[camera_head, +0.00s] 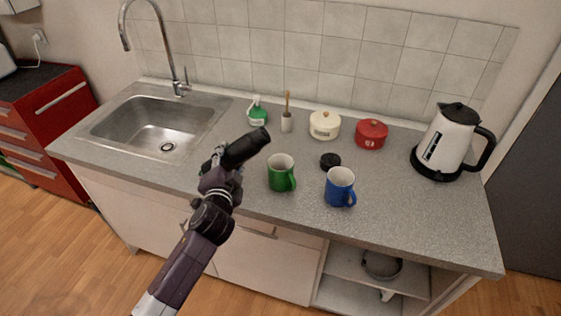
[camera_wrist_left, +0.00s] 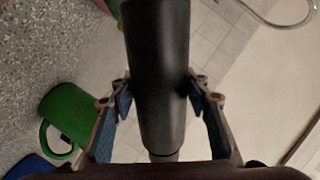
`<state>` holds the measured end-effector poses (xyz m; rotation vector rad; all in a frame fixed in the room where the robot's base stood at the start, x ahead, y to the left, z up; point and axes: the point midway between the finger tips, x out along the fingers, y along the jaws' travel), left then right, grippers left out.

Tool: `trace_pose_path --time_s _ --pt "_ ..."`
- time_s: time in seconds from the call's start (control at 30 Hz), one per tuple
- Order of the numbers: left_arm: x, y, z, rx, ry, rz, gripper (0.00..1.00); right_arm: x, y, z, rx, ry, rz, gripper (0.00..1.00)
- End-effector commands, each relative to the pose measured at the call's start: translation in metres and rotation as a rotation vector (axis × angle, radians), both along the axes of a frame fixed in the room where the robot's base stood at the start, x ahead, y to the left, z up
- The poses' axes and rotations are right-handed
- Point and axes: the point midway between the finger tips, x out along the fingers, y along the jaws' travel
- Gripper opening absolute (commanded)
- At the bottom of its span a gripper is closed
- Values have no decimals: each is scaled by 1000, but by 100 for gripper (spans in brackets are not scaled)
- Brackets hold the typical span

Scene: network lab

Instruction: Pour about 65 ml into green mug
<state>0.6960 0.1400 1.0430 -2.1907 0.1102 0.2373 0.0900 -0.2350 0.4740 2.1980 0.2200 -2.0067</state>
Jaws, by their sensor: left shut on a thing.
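The green mug (camera_head: 281,174) stands upright on the grey counter, its opening facing up and its handle toward the front right. It also shows in the left wrist view (camera_wrist_left: 68,118), at the left. My left gripper (camera_head: 232,160) is shut on a black cylindrical bottle (camera_head: 246,148). The bottle is tilted, its far end up and to the right, beside and above the green mug's left side. In the left wrist view the bottle (camera_wrist_left: 158,70) lies between the two fingers. I see no liquid stream. The mug's inside is too small to judge. My right gripper is not in view.
A blue mug (camera_head: 340,187) and a black lid (camera_head: 330,161) stand right of the green mug. Behind are a green spray bottle (camera_head: 257,111), a brush holder (camera_head: 287,122), a cream pot (camera_head: 324,125) and a red pot (camera_head: 371,134). A kettle (camera_head: 445,140) is right, a sink (camera_head: 158,125) left.

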Motion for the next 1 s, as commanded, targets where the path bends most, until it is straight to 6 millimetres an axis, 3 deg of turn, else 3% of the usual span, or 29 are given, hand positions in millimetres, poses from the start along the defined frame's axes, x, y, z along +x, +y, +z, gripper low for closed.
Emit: trace_pose_path --time_s 0.2,0.27,0.6,1.0 --pt "2 -12 -14 -169 -30 -1 0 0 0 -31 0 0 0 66" --pt "3 -18 -8 -297 -52 0 0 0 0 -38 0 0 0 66" --pt "5 -20 -26 -676 -112 -3 0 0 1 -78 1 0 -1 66" --pt "7 -27 -32 -926 -151 -5 0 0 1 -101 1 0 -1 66"
